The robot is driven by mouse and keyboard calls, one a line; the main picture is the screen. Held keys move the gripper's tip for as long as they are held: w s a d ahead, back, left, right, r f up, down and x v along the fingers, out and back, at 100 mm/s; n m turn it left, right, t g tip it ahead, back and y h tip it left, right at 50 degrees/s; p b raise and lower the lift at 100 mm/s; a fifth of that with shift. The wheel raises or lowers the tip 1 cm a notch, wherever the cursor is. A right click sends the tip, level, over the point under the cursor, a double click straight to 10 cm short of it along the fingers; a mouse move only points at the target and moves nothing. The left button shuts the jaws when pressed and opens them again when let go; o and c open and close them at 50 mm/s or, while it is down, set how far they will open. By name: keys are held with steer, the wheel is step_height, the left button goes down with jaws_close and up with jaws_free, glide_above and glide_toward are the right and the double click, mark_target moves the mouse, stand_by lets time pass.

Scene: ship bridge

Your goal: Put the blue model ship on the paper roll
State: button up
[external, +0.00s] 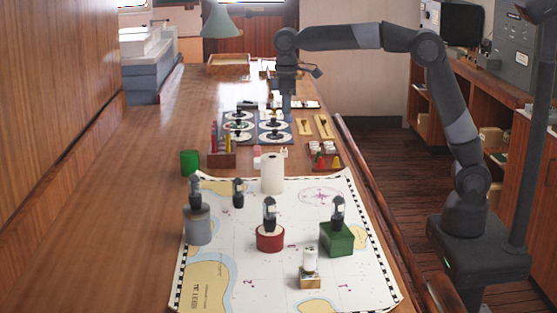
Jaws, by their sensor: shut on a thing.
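My gripper (287,110) is at the far part of the long wooden table, pointing down just above the blue tray and small items there. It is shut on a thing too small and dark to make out. I cannot pick out a blue model ship for certain. An upright white cylinder (272,174), which looks like the paper roll, stands at the far edge of the chart, nearer the camera than my gripper. Its top looks bare.
A chart (220,275) covers the near table. On it stand a grey cylinder (198,228), a red cylinder (270,240) and a green block (336,240), each with a dark-topped object. A blue tray (276,138) holds round pieces.

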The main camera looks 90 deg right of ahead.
glide_above(271, 157)
step_height(271, 157, down, 5)
steer(key=shift+f, duration=1.95)
steer(key=shift+f, duration=0.15)
steer(key=o, duration=1)
steer(key=shift+c, duration=0.2)
